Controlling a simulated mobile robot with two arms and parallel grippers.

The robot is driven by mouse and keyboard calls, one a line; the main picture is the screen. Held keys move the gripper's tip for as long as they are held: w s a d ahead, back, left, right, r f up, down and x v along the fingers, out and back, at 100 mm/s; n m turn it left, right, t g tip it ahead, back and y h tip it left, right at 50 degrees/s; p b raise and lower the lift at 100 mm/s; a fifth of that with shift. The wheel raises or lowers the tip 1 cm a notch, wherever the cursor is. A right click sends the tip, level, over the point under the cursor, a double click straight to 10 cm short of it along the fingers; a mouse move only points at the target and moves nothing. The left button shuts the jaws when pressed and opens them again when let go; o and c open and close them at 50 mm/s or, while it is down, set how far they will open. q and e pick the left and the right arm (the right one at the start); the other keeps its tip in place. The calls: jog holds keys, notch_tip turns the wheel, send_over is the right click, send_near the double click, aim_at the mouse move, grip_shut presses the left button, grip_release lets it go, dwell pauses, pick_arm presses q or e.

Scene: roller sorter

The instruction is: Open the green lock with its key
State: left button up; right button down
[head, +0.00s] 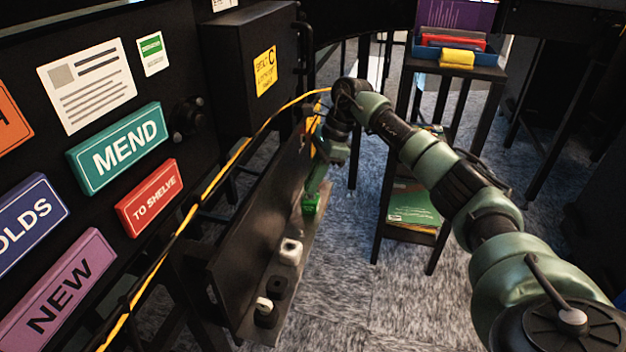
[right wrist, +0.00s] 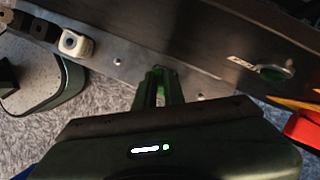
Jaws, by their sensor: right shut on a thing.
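The green lock (head: 310,203) is a small bright green block on the narrow metal ledge (head: 305,235) along the dark panel. My right gripper (head: 316,187) points down onto it from above. In the right wrist view its fingers (right wrist: 161,82) are close together over the ledge, with green showing at their tips. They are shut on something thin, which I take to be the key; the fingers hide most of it. How deep it sits in the lock cannot be told. My left gripper is not in view.
A white block (head: 290,252) and a black block (head: 278,287) stand nearer on the ledge. A silver and green item (right wrist: 273,72) lies against the dark panel. A yellow cable (head: 235,160) runs past the ledge. A small shelf stand (head: 455,72) stands to the right.

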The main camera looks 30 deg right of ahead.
jog(key=shift+r+p, duration=0.65)
jog(key=shift+r, duration=0.05)
jog(key=shift+r+p, duration=0.5)
jog(key=shift+r, duration=0.4)
jog(key=shift+r+p, duration=0.2)
jog(key=shift+p, duration=0.2)
jog(key=shift+r+p, duration=0.35)
jog(key=shift+r, duration=0.05)
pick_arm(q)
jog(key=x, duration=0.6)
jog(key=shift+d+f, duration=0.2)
pick_arm(e)
jog(key=shift+r, duration=0.3)
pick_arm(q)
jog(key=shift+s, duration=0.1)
